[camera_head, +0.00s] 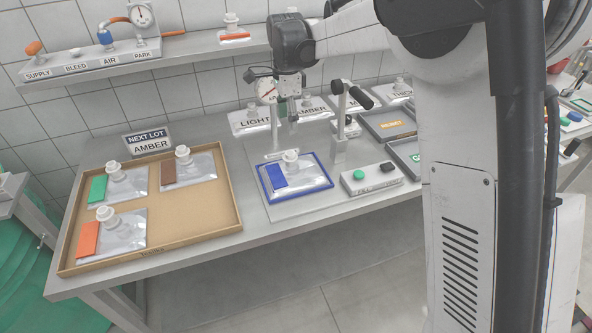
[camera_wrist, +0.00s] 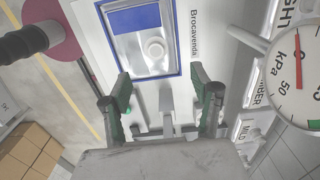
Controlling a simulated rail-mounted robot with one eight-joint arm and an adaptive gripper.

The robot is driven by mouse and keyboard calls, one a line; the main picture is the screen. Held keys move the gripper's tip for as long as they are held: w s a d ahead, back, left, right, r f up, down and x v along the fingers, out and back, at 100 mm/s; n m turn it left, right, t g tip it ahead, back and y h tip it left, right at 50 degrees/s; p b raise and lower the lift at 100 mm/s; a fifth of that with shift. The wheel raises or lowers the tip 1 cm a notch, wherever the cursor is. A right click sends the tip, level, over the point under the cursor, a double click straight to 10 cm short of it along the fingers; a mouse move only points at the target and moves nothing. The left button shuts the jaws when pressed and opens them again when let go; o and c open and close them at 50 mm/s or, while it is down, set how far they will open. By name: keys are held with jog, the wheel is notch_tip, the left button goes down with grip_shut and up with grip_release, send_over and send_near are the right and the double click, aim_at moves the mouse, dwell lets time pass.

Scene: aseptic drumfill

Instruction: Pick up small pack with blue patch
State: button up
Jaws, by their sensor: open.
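The small pack with the blue patch (camera_head: 276,177) lies flat in a blue-rimmed frame on the metal plate at the middle of the bench. It is a clear pouch with a white round cap. In the wrist view the pack (camera_wrist: 128,50) shows beyond the fingertips, with its blue patch at the top. My gripper (camera_wrist: 161,82) is open and empty, its two dark fingers apart and short of the pack. In the head view my gripper (camera_head: 291,118) hangs above and behind the pack, partly hidden by stand hardware.
A cardboard-coloured tray (camera_head: 190,226) at left holds packs with green, brown and orange patches. A lever stand (camera_head: 339,145) and a button box (camera_head: 372,178) stand right of the blue frame. A pressure gauge (camera_wrist: 297,70) is close on the right in the wrist view.

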aim_at(290, 153)
notch_tip(290, 153, down, 8)
jog(key=shift+f, duration=0.15)
jog(key=shift+s+d+f+p, duration=0.15)
jog(key=shift+s+f+p, duration=0.05)
jog(key=shift+f, duration=1.2)
jog(key=shift+s+d+f+p, duration=0.1)
jog(key=shift+s+f+p, duration=0.05)
jog(key=shift+f, duration=1.2)
jog(key=shift+c, duration=0.2)
jog(key=c, duration=1.3)
jog(key=shift+r, duration=0.1)
jog(key=shift+c, duration=0.2)
